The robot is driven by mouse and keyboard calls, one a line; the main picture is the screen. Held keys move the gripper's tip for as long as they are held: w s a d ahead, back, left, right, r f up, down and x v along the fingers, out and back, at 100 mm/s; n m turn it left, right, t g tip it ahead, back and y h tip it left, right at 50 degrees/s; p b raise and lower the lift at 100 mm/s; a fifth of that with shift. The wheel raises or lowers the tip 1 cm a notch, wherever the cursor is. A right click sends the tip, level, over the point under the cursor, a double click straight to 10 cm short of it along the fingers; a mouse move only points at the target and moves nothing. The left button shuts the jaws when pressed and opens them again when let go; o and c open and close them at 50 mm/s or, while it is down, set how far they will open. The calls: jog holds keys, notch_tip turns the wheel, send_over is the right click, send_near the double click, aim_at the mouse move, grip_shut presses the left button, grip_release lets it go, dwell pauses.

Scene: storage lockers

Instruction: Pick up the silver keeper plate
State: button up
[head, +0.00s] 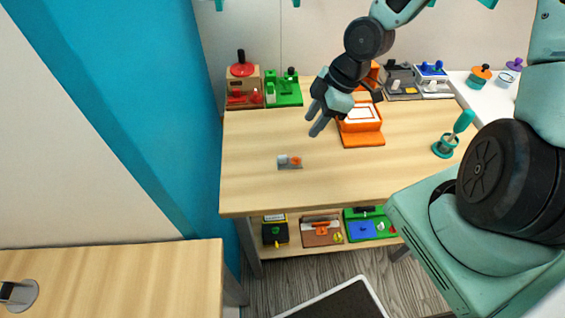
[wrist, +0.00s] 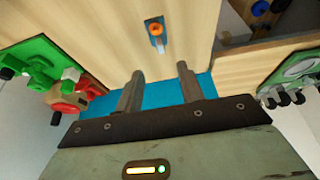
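A small silver plate (head: 284,165) with an orange piece on it lies on the wooden table, left of the middle; I take it to be the keeper plate. It also shows near the top centre of the wrist view (wrist: 153,26), with a round orange part on it. My gripper (head: 316,121) is above the table, behind and to the right of the plate, apart from it. In the wrist view my gripper (wrist: 160,72) has its two fingers spread with nothing between them. The plate lies beyond the fingertips.
Red (head: 243,88) and green (head: 284,89) devices line the back left; grey and blue ones (head: 431,76) the back right. A teal-handled tool (head: 446,147) stands at right. The table around the plate is clear.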

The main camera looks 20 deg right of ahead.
jog(key=b, duration=0.1)
send_near(289, 162)
jog(key=shift+a+f, duration=0.25)
jog(key=shift+a, duration=0.45)
jog(key=x, duration=0.4)
jog(key=shift+w+a+r+p, duration=0.15)
jog(key=shift+a+p, duration=0.15)
jog(key=shift+p, duration=0.05)
jog(key=shift+w+a+f, duration=0.15)
jog(key=shift+a+f, duration=0.05)
jog(key=shift+f, duration=0.45)
jog(key=shift+c, duration=0.4)
grip_shut()
